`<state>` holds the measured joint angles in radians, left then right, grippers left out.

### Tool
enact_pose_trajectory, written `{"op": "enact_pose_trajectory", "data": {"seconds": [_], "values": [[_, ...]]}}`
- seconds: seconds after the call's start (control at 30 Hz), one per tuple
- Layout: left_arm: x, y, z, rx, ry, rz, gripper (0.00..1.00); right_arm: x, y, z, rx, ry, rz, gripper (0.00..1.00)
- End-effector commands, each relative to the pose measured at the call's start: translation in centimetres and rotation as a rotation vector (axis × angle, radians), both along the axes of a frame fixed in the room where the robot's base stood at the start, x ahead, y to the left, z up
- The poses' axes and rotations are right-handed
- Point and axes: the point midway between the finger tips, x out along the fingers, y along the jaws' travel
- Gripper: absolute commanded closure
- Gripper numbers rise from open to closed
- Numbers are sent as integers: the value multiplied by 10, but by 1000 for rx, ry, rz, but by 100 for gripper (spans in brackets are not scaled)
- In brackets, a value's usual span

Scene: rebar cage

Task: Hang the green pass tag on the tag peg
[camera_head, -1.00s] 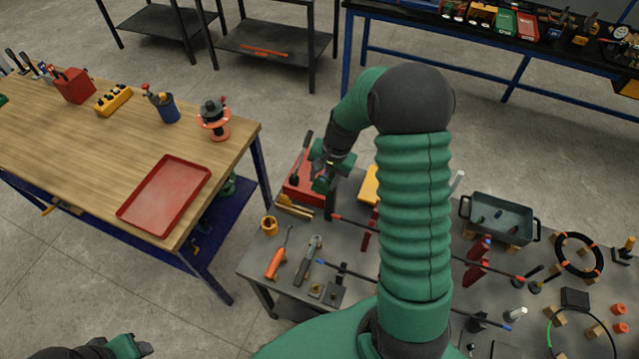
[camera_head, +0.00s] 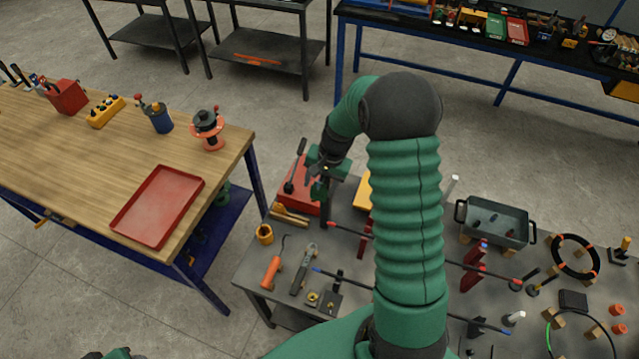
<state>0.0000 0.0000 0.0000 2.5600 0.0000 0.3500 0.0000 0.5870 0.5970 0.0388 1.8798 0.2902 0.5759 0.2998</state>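My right gripper (camera_head: 320,192) is above the front table, beside the red box with a dark lever (camera_head: 298,190). It is small and dark here, and I cannot tell whether its fingers are open or shut. Green shows at the gripper, but I cannot tell a pass tag from its own green parts. I cannot pick out the green pass tag or the tag peg with certainty. My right arm hides part of the table. A green part of my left arm (camera_head: 118,354) just shows at the bottom edge; its fingertips are out of view.
A dark tray (camera_head: 494,224) and a black ring (camera_head: 575,257) are at right. A wooden bench (camera_head: 75,160) with a red tray (camera_head: 158,236) stands at left.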

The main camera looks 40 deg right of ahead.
Motion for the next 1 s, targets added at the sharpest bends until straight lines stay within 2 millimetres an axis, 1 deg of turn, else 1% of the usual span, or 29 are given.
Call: {"op": "enact_pose_trajectory", "data": {"seconds": [0.03,0.1,0.37,0.47,0.57,0.67,0.9,1.0], "values": [[0,0,0,0,0,0,50,0,0,0,0,0,0,38],[0,0,0,0,0,0,50,0,0,0,0,0,0,30],[0,0,0,0,0,0,50,0,0,0,-1,0,0,30],[0,0,-2,0,0,0,50,0,-1,6,-3,-3,0,30],[0,0,-8,0,0,0,50,-3,-3,21,-4,-6,1,30],[0,0,-15,0,0,0,50,-7,-6,46,-4,-7,-1,30],[0,0,-29,0,0,0,50,-20,-14,115,-3,-5,0,30],[0,0,-32,0,0,0,50,-25,-16,138,-2,-3,-2,30]]}}
